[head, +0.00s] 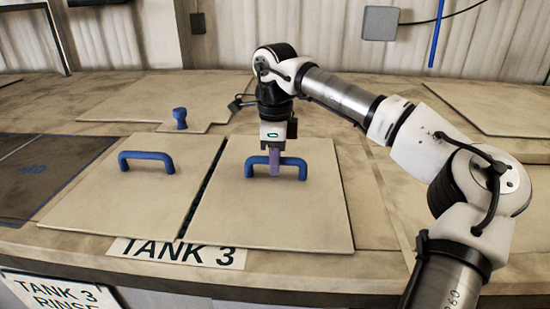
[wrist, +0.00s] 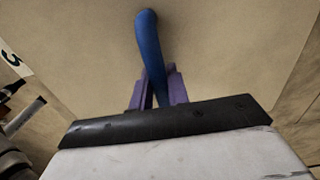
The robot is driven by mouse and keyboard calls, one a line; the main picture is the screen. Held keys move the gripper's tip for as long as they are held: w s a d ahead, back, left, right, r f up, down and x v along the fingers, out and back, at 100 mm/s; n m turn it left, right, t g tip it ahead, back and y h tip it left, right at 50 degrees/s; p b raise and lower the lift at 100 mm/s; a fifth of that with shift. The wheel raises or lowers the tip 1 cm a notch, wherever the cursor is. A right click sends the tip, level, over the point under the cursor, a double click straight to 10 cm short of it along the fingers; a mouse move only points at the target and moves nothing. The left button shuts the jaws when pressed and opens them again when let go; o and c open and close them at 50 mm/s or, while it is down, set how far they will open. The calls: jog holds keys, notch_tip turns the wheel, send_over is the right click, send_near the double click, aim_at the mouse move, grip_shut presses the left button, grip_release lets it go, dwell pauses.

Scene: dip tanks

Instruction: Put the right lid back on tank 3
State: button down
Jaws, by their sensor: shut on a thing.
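The right lid (head: 300,217) of tank 3 is a flat beige panel with a blue bar handle (head: 292,167). It lies on the worktop behind the "TANK 3" label (head: 180,251), beside the left lid (head: 110,193). A narrow dark gap shows between the two lids. My gripper (head: 274,165) points down with its purple fingers at the middle of the right lid's handle. In the wrist view the fingers (wrist: 160,88) sit on both sides of the blue handle (wrist: 148,45), shut on it. I cannot tell whether the lid rests fully flat or is slightly raised.
The left lid has its own blue handle (head: 146,160). A small panel with a blue knob (head: 180,118) lies behind the lids. A dark panel (head: 50,170) is at the far left. A "TANK 3 RINSE" sign (head: 62,290) hangs at the front left.

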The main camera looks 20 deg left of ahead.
jog(key=c, duration=1.4)
grip_release()
jog(key=shift+o, duration=0.2)
notch_tip(320, 180, up, 12)
jog(key=b, duration=0.1)
